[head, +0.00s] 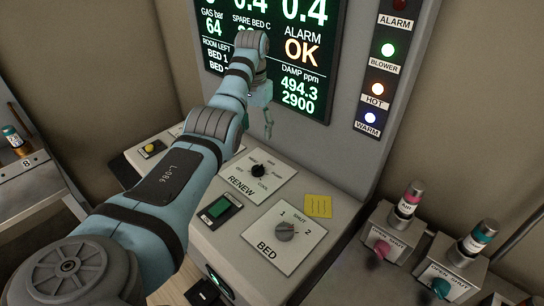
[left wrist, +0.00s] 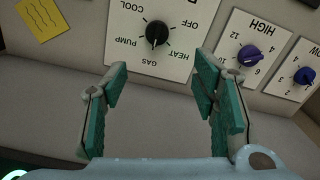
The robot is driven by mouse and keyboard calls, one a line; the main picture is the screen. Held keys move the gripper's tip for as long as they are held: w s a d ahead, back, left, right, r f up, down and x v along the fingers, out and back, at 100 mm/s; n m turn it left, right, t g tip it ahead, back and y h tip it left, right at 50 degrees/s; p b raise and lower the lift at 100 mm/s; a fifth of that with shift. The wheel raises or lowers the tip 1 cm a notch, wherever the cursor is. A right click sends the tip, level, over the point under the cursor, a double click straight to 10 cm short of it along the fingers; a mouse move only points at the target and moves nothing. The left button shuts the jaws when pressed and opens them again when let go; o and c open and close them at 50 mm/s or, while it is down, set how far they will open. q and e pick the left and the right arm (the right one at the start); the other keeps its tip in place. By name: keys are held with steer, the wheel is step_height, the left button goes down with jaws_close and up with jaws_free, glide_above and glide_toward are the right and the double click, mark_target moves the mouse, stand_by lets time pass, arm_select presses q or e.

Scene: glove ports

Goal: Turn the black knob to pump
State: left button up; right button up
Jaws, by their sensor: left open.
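The black knob (head: 258,170) sits on the white RENEW plate (head: 276,183) of the sloped console in the head view. In the left wrist view the black knob (left wrist: 157,33) appears upside down, ringed by the words COOL, OFF, HEAT, GAS and PUMP. A pale mark shows on its lower side, roughly toward GAS, but its exact setting is hard to tell. My left gripper (head: 267,122) hangs above the console, behind the knob in the head view. In the left wrist view its fingers (left wrist: 160,75) are spread and empty, apart from the knob. My right gripper is not seen.
A grey BED knob (head: 285,231) and a yellow note (head: 318,206) lie nearer on the console. A display panel (head: 300,50) rises behind. Purple (left wrist: 249,57) and blue (left wrist: 304,75) knobs show in the left wrist view.

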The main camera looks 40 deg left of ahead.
arm_select(q)
glide_above(258, 167)
steer(key=f, duration=0.6)
steer(key=shift+s+f, duration=0.3)
steer(key=f, duration=0.4)
steer(key=f+b, duration=0.1)
steer(key=f, duration=0.2)
steer(key=shift+w+f, duration=0.1)
steer(key=shift+w, duration=0.3)
steer(key=shift+s+a, duration=0.1)
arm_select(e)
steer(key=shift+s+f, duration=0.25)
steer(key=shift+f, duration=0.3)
arm_select(q)
steer(key=c, duration=1.2)
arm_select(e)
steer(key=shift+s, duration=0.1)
